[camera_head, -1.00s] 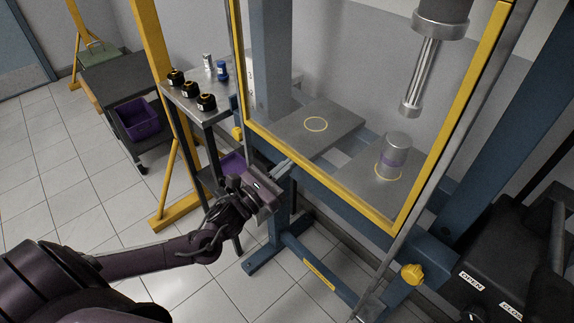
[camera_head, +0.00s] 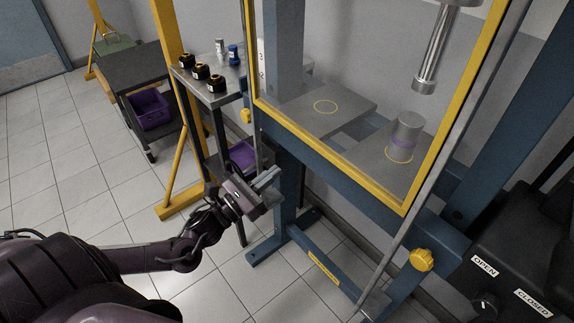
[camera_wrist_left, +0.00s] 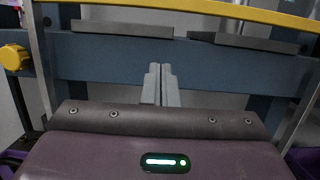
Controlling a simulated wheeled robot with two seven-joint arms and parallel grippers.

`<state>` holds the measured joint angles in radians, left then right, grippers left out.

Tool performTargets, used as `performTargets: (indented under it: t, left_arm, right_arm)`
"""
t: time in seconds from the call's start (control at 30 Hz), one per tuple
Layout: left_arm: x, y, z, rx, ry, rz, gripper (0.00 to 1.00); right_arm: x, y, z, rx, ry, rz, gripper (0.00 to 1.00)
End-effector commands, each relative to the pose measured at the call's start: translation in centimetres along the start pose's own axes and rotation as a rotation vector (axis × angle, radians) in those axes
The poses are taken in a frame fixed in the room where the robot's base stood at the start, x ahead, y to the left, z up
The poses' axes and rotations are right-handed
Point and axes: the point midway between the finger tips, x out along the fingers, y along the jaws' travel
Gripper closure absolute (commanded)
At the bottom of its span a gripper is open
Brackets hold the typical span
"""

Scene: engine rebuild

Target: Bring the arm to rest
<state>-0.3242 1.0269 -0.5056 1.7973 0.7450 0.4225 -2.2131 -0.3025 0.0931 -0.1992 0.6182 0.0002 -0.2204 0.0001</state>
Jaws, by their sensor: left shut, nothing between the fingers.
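My left gripper (camera_head: 268,181) is in front of the blue press frame (camera_head: 330,170), below the yellow-edged guard, and holds nothing. In the left wrist view its two grey fingers (camera_wrist_left: 161,86) are together, pointing at the blue crossbeam (camera_wrist_left: 110,57). I cannot tell from the pictures whether the fingertips touch the beam. My left arm comes in from the lower left, over the floor. My right gripper does not show.
A side table (camera_head: 222,97) holds dark jars and small bottles. A purple bin (camera_head: 150,108) sits on a cart. A yellow knob (camera_head: 422,260) juts from the frame. Tiled floor at left is clear.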

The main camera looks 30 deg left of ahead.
Motion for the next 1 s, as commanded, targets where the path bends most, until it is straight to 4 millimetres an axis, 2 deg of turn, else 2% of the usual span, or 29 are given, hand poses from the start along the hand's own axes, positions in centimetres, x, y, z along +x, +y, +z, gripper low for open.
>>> performTargets:
  t: [0.1,0.2,0.47,0.57,0.67,0.77,0.9,1.0]
  left_arm:
    - [-1.6,-0.1,-0.1,-0.001,0.003,-0.001,1.0]
    - [-2.3,-0.1,-0.1,-0.002,0.001,-0.001,1.0]
    - [-2.7,0.0,-0.1,-0.004,0.001,0.0,1.0]
    - [-3.0,0.8,-1.2,-0.049,0.025,0.03,1.0]
    - [-4.0,2.9,-4.7,-0.192,0.089,0.119,1.0]
    - [-6.3,5.8,-10.3,-0.434,0.172,0.281,1.0]
    - [-11.9,8.4,-19.3,-0.834,0.255,0.578,1.0]
    - [-16.7,8.4,-25.3,-1.107,0.273,0.81,1.0]
  right_arm:
    - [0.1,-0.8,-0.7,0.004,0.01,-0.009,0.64]
    - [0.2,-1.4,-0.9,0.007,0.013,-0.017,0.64]
    - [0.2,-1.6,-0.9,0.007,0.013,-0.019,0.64]
    - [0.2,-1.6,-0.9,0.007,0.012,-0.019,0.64]
    - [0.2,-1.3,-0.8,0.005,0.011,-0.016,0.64]
    - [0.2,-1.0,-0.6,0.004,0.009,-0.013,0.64]
    - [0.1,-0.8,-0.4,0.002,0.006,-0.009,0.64]
    - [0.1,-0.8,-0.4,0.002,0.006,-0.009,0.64]
